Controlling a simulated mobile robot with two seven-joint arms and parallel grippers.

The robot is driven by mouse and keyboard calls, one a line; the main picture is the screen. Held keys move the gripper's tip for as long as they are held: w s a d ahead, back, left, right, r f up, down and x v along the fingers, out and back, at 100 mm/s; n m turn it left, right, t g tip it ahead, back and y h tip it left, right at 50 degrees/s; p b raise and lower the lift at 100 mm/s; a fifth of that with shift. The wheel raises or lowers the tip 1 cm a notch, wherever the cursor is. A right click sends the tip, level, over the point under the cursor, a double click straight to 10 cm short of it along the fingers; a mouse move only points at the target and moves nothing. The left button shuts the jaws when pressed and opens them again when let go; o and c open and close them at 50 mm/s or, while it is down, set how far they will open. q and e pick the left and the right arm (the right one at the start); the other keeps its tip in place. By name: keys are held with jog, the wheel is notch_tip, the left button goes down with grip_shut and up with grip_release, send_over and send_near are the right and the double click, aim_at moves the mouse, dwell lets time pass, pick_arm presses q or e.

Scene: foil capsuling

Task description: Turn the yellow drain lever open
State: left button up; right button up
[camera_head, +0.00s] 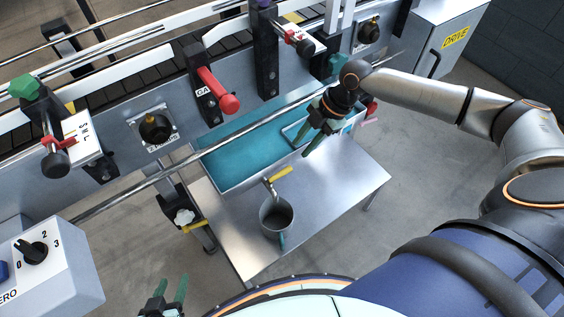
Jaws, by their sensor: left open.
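The yellow drain lever (279,174) sits on a small metal drain tap at the front edge of the blue-floored tray (232,143), above a grey bucket (276,216). My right gripper (301,148), with green fingers, hangs over the tray's right part, up and to the right of the lever and apart from it. Its fingers look parted, with nothing visible between them. My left gripper (172,287) is at the bottom edge, open and empty, well below and left of the lever. Most of its body is cut off by the frame.
A steel table (345,183) carries the bucket. A long metal rail (240,138) crosses in front of the tray. A red-handled clamp (219,92), black knobs and brackets line the machine. A switch box (50,265) stands at lower left. The floor between is clear.

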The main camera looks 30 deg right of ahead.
aim_at(281, 173)
jog(key=b+x, duration=0.1)
jog(key=x, duration=1)
jog(key=shift+a+f, duration=0.1)
jog(key=shift+f, duration=0.25)
grip_shut()
dwell(0.8)
